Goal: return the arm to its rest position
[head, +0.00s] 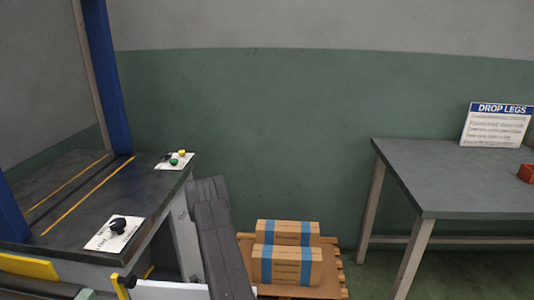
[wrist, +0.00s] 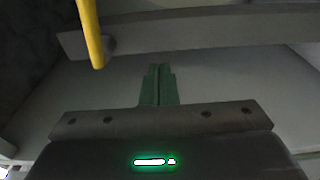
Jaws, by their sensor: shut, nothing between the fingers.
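My gripper (wrist: 158,70) shows in the wrist view as two green fingers side by side at the middle. They are closed together and hold nothing. Behind them is a plain pale grey surface, and I see no contact with it. In the head view a dark grey link of my arm rises at the lower centre, between the dark-topped conveyor bench (head: 75,215) and the boxes. The gripper itself is hidden in the head view.
In the wrist view a yellow bar (wrist: 90,35) and a grey beam (wrist: 200,33) lie beyond the fingers. Two cardboard boxes with blue bands (head: 288,265) sit on a wooden pallet (head: 341,272). A grey table (head: 450,180) with a sign (head: 497,125) stands right.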

